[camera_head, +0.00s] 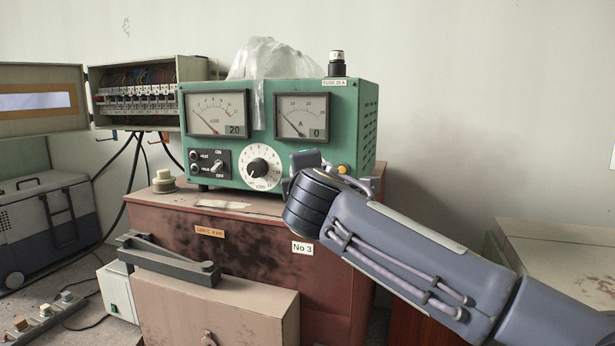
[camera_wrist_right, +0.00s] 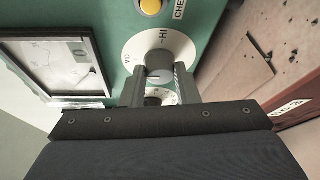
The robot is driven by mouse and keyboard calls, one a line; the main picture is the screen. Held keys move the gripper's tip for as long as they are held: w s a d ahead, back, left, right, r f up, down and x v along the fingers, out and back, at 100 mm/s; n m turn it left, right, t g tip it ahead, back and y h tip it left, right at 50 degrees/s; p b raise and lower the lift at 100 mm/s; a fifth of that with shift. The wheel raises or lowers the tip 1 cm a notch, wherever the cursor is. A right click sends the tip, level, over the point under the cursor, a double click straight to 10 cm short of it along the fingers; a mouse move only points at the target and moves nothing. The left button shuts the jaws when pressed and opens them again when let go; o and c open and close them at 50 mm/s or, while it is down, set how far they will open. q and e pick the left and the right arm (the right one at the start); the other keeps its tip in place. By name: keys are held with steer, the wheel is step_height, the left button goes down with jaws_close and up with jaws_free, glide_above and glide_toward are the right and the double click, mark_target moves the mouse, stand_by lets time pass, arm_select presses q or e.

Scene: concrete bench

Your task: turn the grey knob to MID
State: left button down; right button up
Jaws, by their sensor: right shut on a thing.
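The grey knob (camera_wrist_right: 159,64) sits on a white round dial on the green instrument box (camera_head: 345,108). In the right wrist view the dial reads HI at its top and what looks like MID at its left. My right gripper (camera_wrist_right: 160,80) is shut on the knob, one finger on each side. I cannot tell clearly which mark the knob points to. In the head view my right gripper (camera_head: 308,162) is at the box's lower right front, and the knob is hidden behind it. My left gripper is in neither view.
A white numbered dial with a black knob (camera_head: 257,167) is left of my gripper. A toggle switch (camera_head: 216,166) is further left, with two meters above. A yellow button (camera_wrist_right: 150,6) is near the grey knob. The box stands on a brown cabinet (camera_head: 255,252).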

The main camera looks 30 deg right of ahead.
steer(key=shift+f, duration=0.1)
steer(key=o, duration=1)
steer(key=b+v, duration=0.1)
steer(key=v, duration=0.6)
steer(key=shift+s+a+b, duration=0.25)
steer(key=shift+s+b, duration=0.1)
steer(key=shift+b, duration=0.05)
